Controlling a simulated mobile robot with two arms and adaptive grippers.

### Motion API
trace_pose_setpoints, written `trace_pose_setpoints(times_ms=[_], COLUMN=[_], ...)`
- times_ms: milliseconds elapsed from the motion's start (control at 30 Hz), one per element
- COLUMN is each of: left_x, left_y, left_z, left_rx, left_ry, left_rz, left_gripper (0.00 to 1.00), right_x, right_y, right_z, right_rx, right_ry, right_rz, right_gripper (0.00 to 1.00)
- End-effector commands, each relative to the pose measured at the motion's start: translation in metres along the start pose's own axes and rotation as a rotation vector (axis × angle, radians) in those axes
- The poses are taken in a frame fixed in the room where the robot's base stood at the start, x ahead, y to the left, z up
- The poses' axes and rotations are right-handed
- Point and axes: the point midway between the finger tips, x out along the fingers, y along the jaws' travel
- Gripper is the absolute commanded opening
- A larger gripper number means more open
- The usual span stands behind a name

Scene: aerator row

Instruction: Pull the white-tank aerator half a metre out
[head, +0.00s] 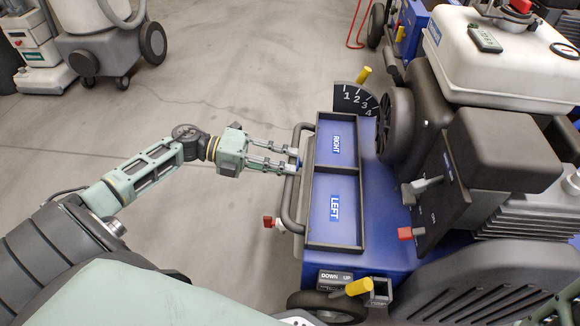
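The white-tank aerator fills the right side of the head view. It has a blue body (386,222), a white tank (500,68) and a black engine cover (508,150). A dark tube handle (288,205) runs along its near left side, beside a tray marked RIGHT and LEFT (335,247). My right gripper is not in view.
Red-knobbed lever (269,222) and yellow grips (359,287) stick out from the aerator. Another blue machine (411,24) stands behind it. A grey wheeled machine (100,42) is at top left. The concrete floor (215,75) between is clear, apart from a red stand's foot (357,43).

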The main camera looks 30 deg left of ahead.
Motion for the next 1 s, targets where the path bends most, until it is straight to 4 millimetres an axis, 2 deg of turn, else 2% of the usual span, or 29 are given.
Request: trace_pose_setpoints(times_ms=[100, 200, 500, 800, 1000], left_x=[0.016, 0.022, 0.024, 0.024, 0.024], left_y=[0.002, 0.001, -0.001, 0.000, 0.000], left_z=[0.000, 0.001, 0.001, 0.001, 0.001], left_rx=[0.001, 0.000, -0.001, -0.001, -0.001], left_ry=[0.001, -0.001, -0.002, -0.002, -0.002], left_rz=[-0.002, -0.002, -0.001, -0.001, -0.001], left_gripper=[0.25, 0.25, 0.25, 0.00, 0.00], right_x=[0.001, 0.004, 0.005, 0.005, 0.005], right_y=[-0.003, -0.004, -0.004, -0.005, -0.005], right_z=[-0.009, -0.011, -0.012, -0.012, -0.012], right_rx=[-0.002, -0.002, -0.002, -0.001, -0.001], right_ry=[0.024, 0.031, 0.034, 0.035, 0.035], right_rz=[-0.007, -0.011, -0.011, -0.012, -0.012], right_gripper=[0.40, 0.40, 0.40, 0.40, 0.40])
